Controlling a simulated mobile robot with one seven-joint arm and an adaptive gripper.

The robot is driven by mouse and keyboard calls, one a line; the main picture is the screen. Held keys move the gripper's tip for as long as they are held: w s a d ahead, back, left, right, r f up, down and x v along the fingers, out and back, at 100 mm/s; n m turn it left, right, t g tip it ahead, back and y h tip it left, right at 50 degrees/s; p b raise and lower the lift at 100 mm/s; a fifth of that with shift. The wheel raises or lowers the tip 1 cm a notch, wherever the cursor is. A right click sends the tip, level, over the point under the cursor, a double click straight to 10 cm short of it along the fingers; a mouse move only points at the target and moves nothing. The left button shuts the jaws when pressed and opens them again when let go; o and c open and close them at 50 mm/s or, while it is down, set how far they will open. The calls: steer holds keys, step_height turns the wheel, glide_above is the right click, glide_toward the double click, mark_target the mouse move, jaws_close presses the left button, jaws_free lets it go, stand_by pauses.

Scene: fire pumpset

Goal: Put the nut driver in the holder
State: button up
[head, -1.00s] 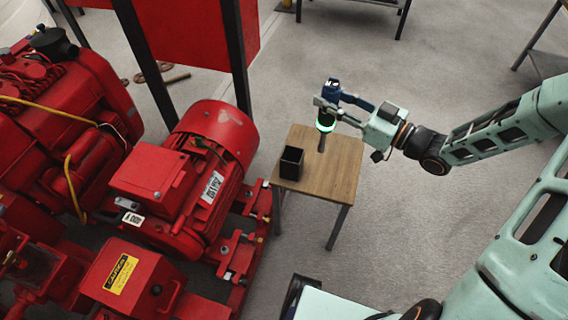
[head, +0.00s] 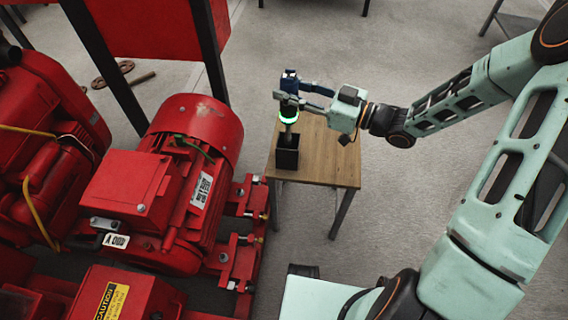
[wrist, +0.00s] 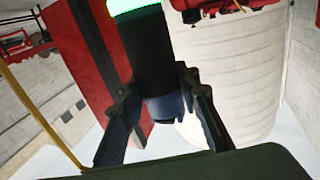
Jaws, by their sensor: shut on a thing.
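The nut driver (head: 289,118) has a dark body with a blue top, a glowing green ring and a grey shaft pointing down. My gripper (head: 290,99) is shut on its body and holds it roughly upright. The holder (head: 287,159) is a black, open-topped square box on the small wooden table. In the head view the shaft's lower end overlaps the holder's opening; I cannot tell whether it is inside or just above. In the wrist view the nut driver (wrist: 150,55) lies between my two fingers (wrist: 160,95); the holder does not show there.
The wooden table (head: 335,160) is otherwise clear to the right of the holder. A large red motor and pump set (head: 190,170) stands close to the table's left. Dark posts with a red panel (head: 140,30) rise behind it. Grey floor lies open behind and right.

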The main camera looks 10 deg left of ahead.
mark_target(290, 119)
step_height(290, 119, down, 10)
steer(key=b, duration=0.3)
steer(key=shift+a, duration=0.1)
steer(key=shift+f, duration=0.1)
steer(key=shift+f+b, duration=0.1)
steer(key=shift+b, duration=0.2)
steer(key=o, duration=1.3)
steer(key=shift+d, duration=0.2)
steer(key=p+v, duration=0.2)
steer(key=v, duration=0.9)
steer(key=shift+s+d+p, duration=0.15)
steer(key=shift+d+p, duration=0.2)
